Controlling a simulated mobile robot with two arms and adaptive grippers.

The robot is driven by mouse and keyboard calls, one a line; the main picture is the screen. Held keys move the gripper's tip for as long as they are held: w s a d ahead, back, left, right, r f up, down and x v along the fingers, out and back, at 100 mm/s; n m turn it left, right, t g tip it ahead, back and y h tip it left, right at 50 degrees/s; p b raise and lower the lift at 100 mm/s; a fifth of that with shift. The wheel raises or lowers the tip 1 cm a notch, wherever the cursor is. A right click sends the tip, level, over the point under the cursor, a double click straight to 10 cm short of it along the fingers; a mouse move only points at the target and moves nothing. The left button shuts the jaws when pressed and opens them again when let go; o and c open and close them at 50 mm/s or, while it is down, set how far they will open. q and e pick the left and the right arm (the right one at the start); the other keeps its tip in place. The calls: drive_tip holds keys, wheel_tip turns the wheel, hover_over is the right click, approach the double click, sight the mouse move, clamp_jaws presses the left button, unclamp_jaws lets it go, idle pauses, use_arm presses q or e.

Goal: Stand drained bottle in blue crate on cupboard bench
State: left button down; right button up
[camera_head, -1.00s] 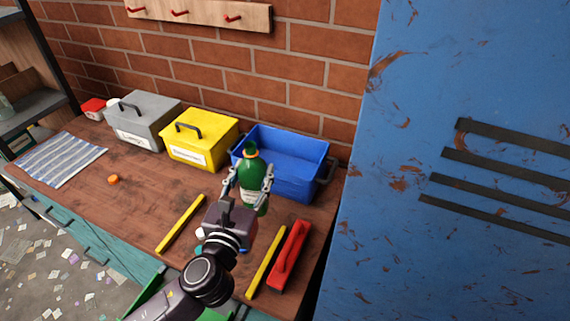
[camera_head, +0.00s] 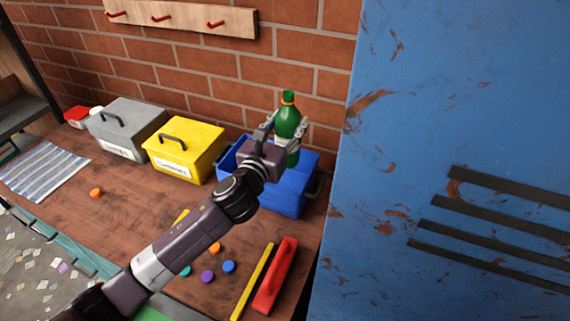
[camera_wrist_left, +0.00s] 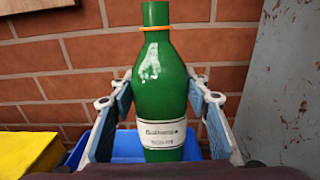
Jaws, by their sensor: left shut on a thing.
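My left gripper (camera_head: 281,132) is shut on a green bottle (camera_head: 288,114) with an orange ring at its neck and a white label. The bottle is upright and shows in front of the brick wall, over the blue crate (camera_head: 296,203). In the left wrist view the bottle (camera_wrist_left: 160,95) stands between both fingers, with its mouth uncapped and the blue crate (camera_wrist_left: 127,147) behind and below. The bottle's lower end is hidden by the gripper and the crate's inside is mostly hidden. The crate is on the wooden bench (camera_head: 120,215). My right gripper is not in view.
A yellow box (camera_head: 190,135) and a grey box (camera_head: 124,118) stand left of the crate. A red tool (camera_head: 276,276), a yellow bar (camera_head: 252,283) and several loose caps lie in front. A blue cabinet (camera_head: 400,140) stands close on the right.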

use_arm(q)
wheel_tip(320, 180, down, 8)
drive_tip(key=shift+r+b, duration=0.1)
drive_tip(key=shift+b, duration=0.65)
drive_tip(key=shift+f+b, duration=0.7)
drive_tip(key=shift+f, duration=1.7)
drive_tip(key=c, duration=1.1)
unclamp_jaws()
drive_tip(key=shift+f, duration=0.1)
drive_tip(key=shift+r, duration=0.2)
drive_tip(key=v, duration=1.2)
drive_tip(key=shift+f, duration=0.1)
